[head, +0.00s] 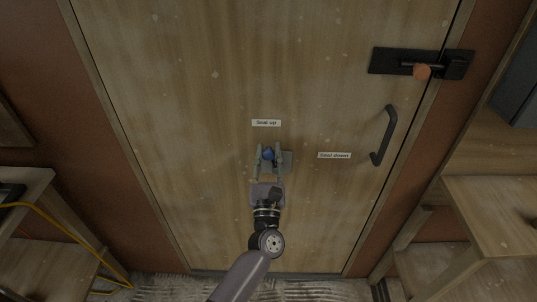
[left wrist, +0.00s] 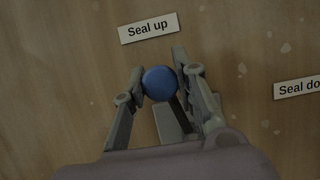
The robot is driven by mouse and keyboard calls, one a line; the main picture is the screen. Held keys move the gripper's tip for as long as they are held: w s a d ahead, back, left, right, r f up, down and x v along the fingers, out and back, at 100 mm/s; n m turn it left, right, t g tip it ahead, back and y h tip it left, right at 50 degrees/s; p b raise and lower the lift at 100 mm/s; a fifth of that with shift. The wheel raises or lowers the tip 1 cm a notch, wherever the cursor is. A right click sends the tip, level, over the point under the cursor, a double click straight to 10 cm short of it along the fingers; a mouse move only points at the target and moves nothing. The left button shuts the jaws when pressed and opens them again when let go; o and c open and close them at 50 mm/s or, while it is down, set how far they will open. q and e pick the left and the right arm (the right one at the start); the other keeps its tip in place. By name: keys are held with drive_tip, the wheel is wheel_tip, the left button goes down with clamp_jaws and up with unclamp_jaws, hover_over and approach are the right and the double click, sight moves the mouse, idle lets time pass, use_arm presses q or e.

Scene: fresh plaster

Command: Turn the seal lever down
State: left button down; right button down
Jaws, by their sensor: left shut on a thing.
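The seal lever's round blue knob (head: 268,155) is on the wooden door, just below the "Seal up" label (head: 266,123). The "Seal down" label (head: 334,155) is to its right. My left gripper (head: 268,154) is shut on the knob, one finger on each side. In the left wrist view the blue knob (left wrist: 159,83) sits between the fingertips, below the "Seal up" label (left wrist: 149,28). A grey part of the lever's mount (left wrist: 168,125) shows behind it, mostly hidden by my gripper. My right gripper is not in view.
A black door handle (head: 387,135) stands out to the right of the labels. Wooden benches flank the door, the right one (head: 490,205) close to the frame. A yellow cable (head: 60,225) hangs at the left.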

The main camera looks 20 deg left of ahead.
use_arm(q)
drive_tip(key=shift+d+m, duration=0.1)
drive_tip(key=shift+m, duration=0.2)
drive_tip(key=w+d+f+m+g+h+p, duration=0.1)
drive_tip(key=d+f+m+g+h+p, duration=0.1)
drive_tip(key=m, duration=0.9)
drive_tip(key=w+d+f+m+g+h+p, duration=0.1)
drive_tip(key=d+f+m+h+p, duration=0.3)
drive_tip(key=m, duration=0.7)
drive_tip(key=shift+w+d+g+h+p, duration=0.4)
drive_tip(key=shift+d+h+p, duration=0.75)
drive_tip(key=shift+d, duration=0.55)
drive_tip(key=c, duration=1.3)
unclamp_jaws()
